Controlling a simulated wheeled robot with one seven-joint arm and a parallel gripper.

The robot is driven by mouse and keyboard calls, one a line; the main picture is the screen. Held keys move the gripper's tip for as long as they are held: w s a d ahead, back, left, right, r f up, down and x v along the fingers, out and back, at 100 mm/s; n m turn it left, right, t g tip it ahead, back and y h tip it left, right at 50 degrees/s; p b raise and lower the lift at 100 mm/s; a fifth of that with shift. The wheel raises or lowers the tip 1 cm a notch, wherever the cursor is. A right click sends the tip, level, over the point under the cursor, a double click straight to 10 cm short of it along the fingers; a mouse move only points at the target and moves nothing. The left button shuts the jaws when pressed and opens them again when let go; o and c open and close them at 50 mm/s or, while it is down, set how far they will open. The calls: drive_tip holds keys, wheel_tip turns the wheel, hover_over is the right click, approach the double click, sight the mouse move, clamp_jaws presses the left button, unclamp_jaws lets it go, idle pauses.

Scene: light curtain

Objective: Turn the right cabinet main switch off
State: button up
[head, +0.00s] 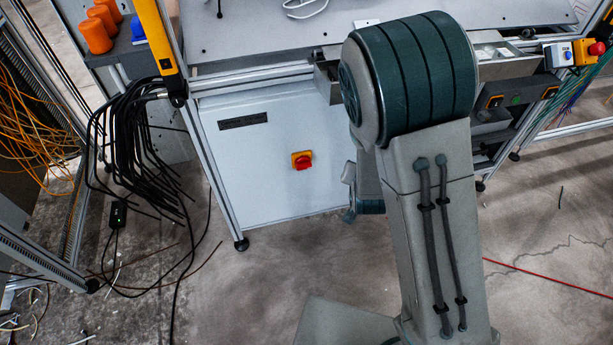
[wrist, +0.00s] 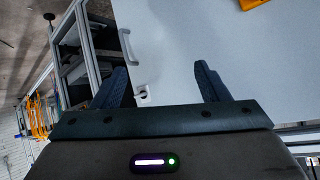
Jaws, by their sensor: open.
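A main switch (head: 302,160) with a red knob on a yellow plate sits on the front of a light grey cabinet (head: 255,185) in the head view. Its knob position is too small to read. No second main switch shows, so I cannot tell from this view alone whether this is the right cabinet. My gripper (wrist: 162,80) is open and empty in the wrist view, its two dark fingers apart before a pale panel (wrist: 225,50). A yellow-orange piece (wrist: 252,3) is cut off at the top edge there, possibly the switch plate. In the head view my arm hides most of my gripper.
A bench with a metal frame stands above the cabinet. Black cables (head: 135,130) hang left of it. A red button on a yellow box (head: 589,50) sits at upper right. A handle (wrist: 105,45) shows in the wrist view. The concrete floor (head: 240,290) in front is mostly open.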

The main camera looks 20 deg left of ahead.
drive_tip(key=s+a+f+n+t+y+b, duration=0.1)
drive_tip(key=a+f+n+t+y+b, duration=0.25)
drive_tip(key=f, duration=0.65)
drive_tip(key=n+t+y+b, duration=0.2)
drive_tip(key=n+y+b, duration=0.2)
drive_tip(key=y, duration=0.1)
approach(305, 168)
drive_tip(key=shift+g, duration=0.35)
drive_tip(key=x, duration=0.6)
drive_tip(key=b+x, duration=0.1)
drive_tip(key=x, duration=0.2)
drive_tip(key=shift+w+a+r, duration=0.1)
drive_tip(key=shift+w+r, duration=0.1)
drive_tip(key=shift+r, duration=0.05)
